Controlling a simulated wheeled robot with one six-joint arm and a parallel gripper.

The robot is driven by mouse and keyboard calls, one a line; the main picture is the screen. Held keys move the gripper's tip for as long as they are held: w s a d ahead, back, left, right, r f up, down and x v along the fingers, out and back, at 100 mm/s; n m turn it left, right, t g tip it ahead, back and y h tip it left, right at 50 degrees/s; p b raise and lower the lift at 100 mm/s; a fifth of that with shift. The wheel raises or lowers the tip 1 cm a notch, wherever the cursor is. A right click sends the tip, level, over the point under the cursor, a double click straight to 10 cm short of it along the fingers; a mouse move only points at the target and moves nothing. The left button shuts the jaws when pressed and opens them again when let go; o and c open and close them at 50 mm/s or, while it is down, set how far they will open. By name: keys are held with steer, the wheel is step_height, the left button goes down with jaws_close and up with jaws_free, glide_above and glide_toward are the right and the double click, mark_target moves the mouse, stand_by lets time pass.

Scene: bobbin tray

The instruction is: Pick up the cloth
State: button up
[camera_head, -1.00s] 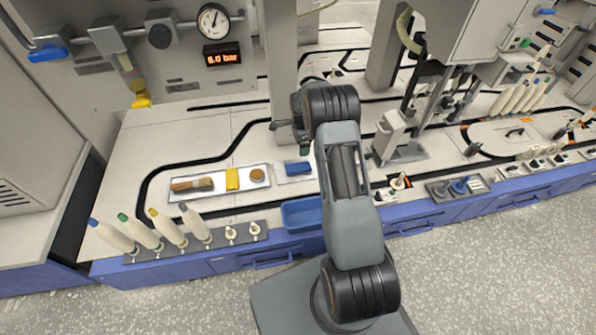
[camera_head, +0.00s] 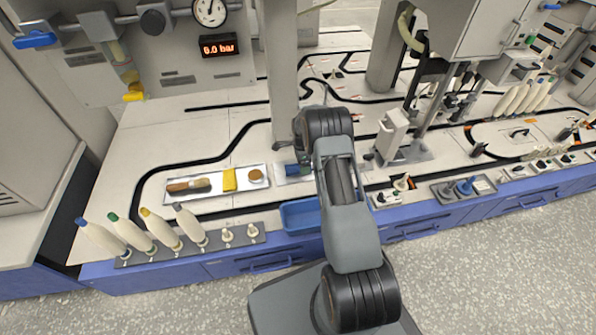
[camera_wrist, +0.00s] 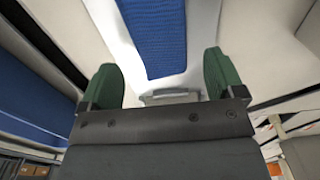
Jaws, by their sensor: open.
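The blue cloth (camera_head: 292,170) lies folded on a small light tray (camera_head: 280,179) on the bench, partly hidden behind my arm in the head view. In the wrist view the cloth (camera_wrist: 158,32) shows as a ribbed blue strip on the pale tray, ahead of my fingers. My gripper (camera_wrist: 163,80) is open, with green fingertips left and right of the cloth's line. Nothing is between the fingers, and the cloth's near end is just beyond them. In the head view my arm hides most of the gripper.
Left of the cloth, a white tray (camera_head: 210,193) holds a brush (camera_head: 188,186), a yellow block (camera_head: 229,180) and a round tan piece (camera_head: 256,176). A blue bin (camera_head: 300,216) sits in front. Several bobbins (camera_head: 160,229) stand in a rack at front left. A grey column (camera_head: 283,90) rises behind.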

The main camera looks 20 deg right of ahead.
step_height(320, 180, down, 3)
steer(key=shift+r+b, duration=0.1)
steer(key=shift+b, duration=0.35)
steer(key=c, duration=1)
steer(key=shift+r, duration=0.1)
